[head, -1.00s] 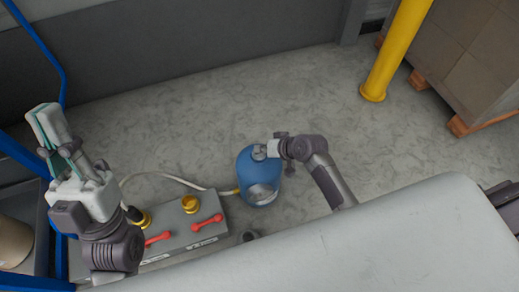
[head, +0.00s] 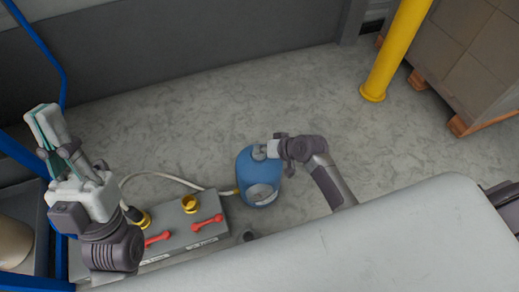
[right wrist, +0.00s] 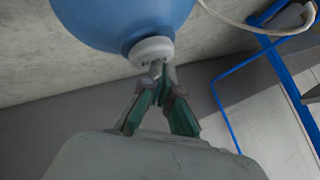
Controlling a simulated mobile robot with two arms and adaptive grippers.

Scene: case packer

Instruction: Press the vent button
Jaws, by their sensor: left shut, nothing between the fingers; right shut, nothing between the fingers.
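A blue rounded canister (head: 262,172) with a pale label stands on the floor beside a grey panel, and a white round fitting (right wrist: 152,50) on it shows in the right wrist view. I cannot tell whether the vent button is on that fitting. My right gripper (head: 272,149) is at the top of the canister. In the right wrist view its closed fingertips (right wrist: 157,68) are at the white fitting, touching it or very close, and partly cover it. My left gripper (head: 43,122) is shut and empty, pointing up at the far left, away from the canister.
The grey panel (head: 178,218) carries red handles (head: 207,223) and yellow caps (head: 190,204). A pale hose (head: 165,174) runs to the canister. A yellow post (head: 394,55) and stacked boxes (head: 475,55) stand back right. The floor behind the canister is clear.

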